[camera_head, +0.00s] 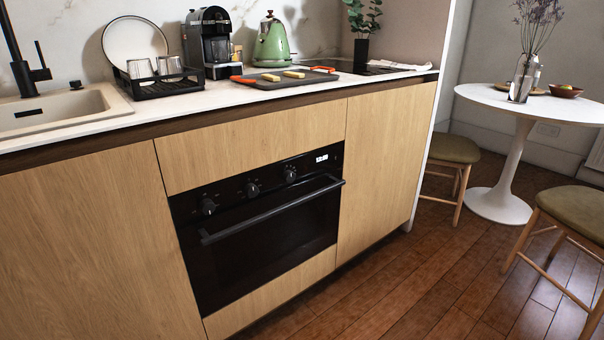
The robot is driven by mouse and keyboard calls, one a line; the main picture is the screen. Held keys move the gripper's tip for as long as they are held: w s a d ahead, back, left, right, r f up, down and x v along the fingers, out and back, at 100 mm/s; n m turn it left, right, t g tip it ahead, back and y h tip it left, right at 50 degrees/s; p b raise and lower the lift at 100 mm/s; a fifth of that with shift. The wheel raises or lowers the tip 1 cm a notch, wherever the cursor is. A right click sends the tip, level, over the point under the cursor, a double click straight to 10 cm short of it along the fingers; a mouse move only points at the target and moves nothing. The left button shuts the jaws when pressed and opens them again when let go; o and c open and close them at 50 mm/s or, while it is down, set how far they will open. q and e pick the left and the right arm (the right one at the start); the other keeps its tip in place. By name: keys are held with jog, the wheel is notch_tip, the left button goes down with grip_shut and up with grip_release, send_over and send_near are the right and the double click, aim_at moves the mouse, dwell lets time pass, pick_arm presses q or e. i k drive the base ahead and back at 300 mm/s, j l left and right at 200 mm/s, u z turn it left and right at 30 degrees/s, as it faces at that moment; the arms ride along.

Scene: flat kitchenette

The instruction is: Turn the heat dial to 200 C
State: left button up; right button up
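The black built-in oven (258,225) sits in the wooden cabinet front below the counter. Its control strip carries three round black dials: a left dial (208,207), a middle dial (252,189) and a right dial (290,174). A lit clock display (322,158) is at the right end of the strip. The oven door is closed, with a black bar handle (272,212) across its top. The dial markings are too small to read, so I cannot tell which one is the heat dial or its setting. Neither of my grippers is in view.
The counter (200,105) holds a sink (60,112), dish rack (165,83), coffee machine (208,42), green kettle (271,42) and dark tray (285,79). A round white table (535,104) and stools (455,150) stand right. The wooden floor (400,285) before the oven is clear.

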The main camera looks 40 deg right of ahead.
aim_at(251, 190)
jog(key=z, duration=1)
